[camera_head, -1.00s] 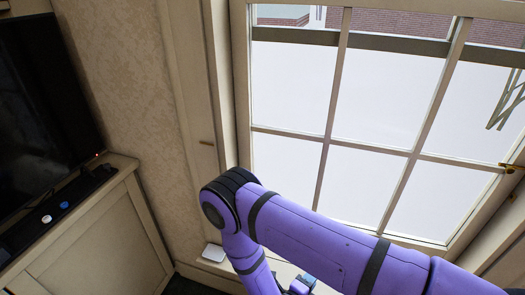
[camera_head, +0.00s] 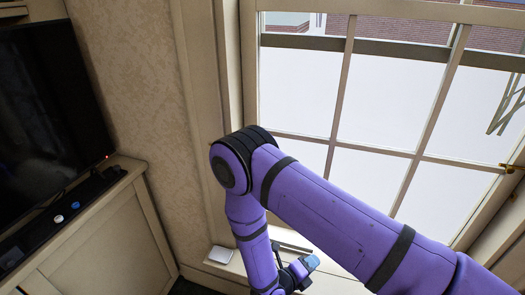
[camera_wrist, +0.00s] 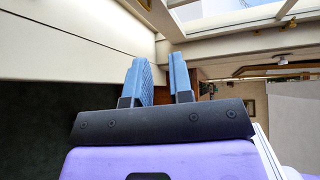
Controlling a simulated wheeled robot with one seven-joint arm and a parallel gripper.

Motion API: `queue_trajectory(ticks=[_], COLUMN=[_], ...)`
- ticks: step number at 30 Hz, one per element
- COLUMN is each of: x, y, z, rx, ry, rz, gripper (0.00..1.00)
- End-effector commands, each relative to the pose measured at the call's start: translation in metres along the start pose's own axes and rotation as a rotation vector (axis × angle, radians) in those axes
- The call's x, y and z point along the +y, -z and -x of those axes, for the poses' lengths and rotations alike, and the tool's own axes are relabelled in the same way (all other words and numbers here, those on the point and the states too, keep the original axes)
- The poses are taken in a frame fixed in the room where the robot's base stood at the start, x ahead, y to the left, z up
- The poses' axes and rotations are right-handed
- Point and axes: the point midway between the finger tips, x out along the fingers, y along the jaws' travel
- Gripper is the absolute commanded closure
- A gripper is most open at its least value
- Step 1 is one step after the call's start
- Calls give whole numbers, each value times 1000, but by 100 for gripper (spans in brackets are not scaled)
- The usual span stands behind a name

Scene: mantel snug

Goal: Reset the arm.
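My purple arm (camera_head: 345,215) is bent at the elbow and reaches across the front of the window. My gripper (camera_head: 311,262) hangs low near the window sill, with its blue fingertips pointing right in the head view. In the wrist view, the two blue fingers of my gripper (camera_wrist: 162,78) stand apart with an empty gap between them. Nothing is held.
The window (camera_head: 385,140) fills the right side. A flat white item (camera_head: 220,254) lies on the sill, left of my forearm. At left, a dark television (camera_head: 50,115) stands on a cream cabinet (camera_head: 110,235), which also bears a small white item (camera_head: 58,219) and a blue one (camera_head: 75,205).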

Motion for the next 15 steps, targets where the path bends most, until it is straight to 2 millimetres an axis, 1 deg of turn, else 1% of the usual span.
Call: queue_trajectory(ticks=[1,3,7,10,15], x=[-13,-33,-76,-109,-164], y=[-7,-16,-31,-39,-46], z=[-1,-3,-7,-10,-15], rx=[29,77,181,260,396], ry=[1,4,12,22,40], rz=[-49,-127,-295,-425,-645], gripper=[79,79,79,79,79])
